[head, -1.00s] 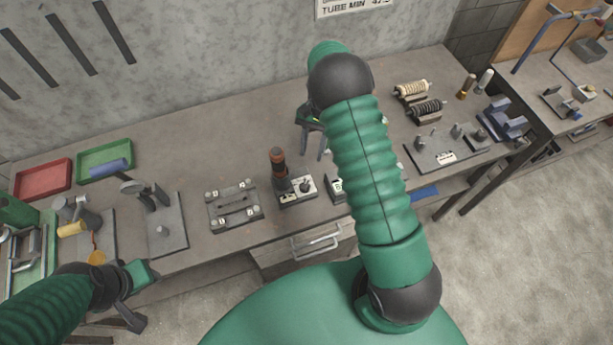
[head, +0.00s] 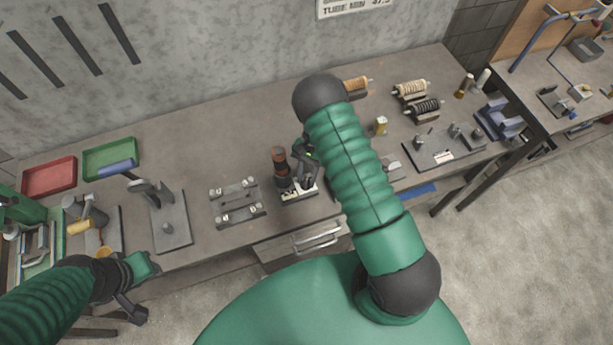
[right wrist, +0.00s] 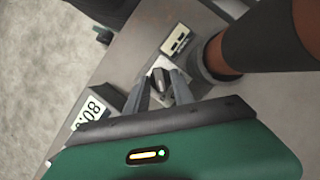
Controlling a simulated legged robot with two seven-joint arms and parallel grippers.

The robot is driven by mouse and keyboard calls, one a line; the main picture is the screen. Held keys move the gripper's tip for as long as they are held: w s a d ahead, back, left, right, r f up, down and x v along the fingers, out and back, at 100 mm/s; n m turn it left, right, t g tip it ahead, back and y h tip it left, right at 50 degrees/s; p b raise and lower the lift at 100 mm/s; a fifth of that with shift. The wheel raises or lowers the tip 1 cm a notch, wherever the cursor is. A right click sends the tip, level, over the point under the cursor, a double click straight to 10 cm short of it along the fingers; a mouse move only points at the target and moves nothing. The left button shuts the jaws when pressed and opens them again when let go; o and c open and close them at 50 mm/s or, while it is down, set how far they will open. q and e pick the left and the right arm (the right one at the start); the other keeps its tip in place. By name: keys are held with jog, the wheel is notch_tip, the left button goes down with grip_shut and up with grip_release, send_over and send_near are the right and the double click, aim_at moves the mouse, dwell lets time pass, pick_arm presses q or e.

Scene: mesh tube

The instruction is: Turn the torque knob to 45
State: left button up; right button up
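The torque knob (right wrist: 159,79) is a small dark pointer knob on a pale plate (right wrist: 150,70), seen in the right wrist view. My right gripper (right wrist: 161,92) has its two fingers apart, one on each side of the knob; I cannot tell if they touch it. In the head view my right gripper (head: 306,178) is over the white-topped knob block (head: 291,194) and hides the knob. An upright black and orange tool (head: 280,164) stands just left of it. My left gripper (head: 131,304) hangs low at the left, its fingers unclear.
A block with a number label (right wrist: 90,110) sits beside the knob in the right wrist view. A grey clamp plate (head: 238,203) lies left of the tool. Red (head: 49,177) and green (head: 110,157) trays are at the left back. A spool (head: 411,90) stands at the right.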

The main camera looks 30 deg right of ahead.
jog(key=shift+a, duration=0.1)
grip_shut()
jog(key=shift+f+m+t+b, duration=0.2)
jog(key=shift+m+t+b, duration=0.3)
jog(key=shift+m+b, duration=0.55)
jog(key=shift+s+r+m+t+y, duration=0.1)
jog(key=shift+r+m+t+y, duration=0.15)
jog(key=shift+m, duration=0.8)
jog(key=o, duration=0.6)
grip_release()
jog(key=shift+c, duration=0.2)
